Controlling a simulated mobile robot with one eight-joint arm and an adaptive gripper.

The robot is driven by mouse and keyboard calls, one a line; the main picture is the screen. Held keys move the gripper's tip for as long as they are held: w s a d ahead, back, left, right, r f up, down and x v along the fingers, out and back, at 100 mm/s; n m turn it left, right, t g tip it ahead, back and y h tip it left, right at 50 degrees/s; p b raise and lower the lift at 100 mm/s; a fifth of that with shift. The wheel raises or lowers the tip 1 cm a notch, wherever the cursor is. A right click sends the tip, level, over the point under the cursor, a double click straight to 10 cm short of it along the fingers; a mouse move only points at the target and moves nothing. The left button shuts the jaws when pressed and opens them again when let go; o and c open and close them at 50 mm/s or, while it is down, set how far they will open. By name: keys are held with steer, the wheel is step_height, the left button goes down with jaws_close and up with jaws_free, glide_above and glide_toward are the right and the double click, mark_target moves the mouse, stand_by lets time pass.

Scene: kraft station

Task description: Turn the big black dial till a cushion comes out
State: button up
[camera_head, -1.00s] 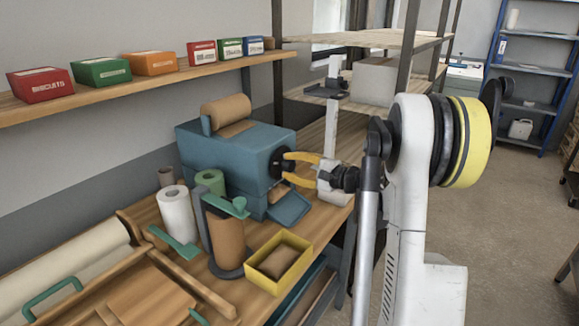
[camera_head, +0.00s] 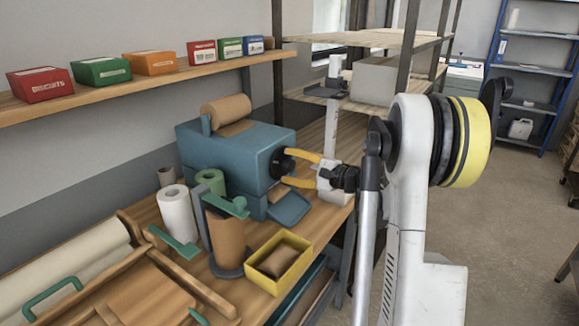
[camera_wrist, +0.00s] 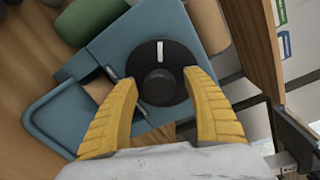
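The big black dial (camera_head: 281,163) is on the front of a blue machine (camera_head: 225,148). In the wrist view the dial (camera_wrist: 160,72) has a round hub and a white mark pointing up in the picture. My gripper (camera_head: 288,167) is open, with its yellow fingers facing the dial. In the wrist view the fingertips (camera_wrist: 160,74) sit at the dial's left and right edges, apart from the hub; I cannot tell whether they touch the rim. A brown paper roll (camera_head: 226,108) sits on top of the machine.
A yellow box (camera_head: 253,273) holding a brown cushion-like piece (camera_head: 279,261) stands at the bench's front edge. Rolls, including a white one (camera_head: 177,212), and a green-handled dispenser (camera_head: 226,240) stand left of it. A shelf (camera_head: 140,87) with small boxes runs above.

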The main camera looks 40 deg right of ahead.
steer(key=v, duration=1.2)
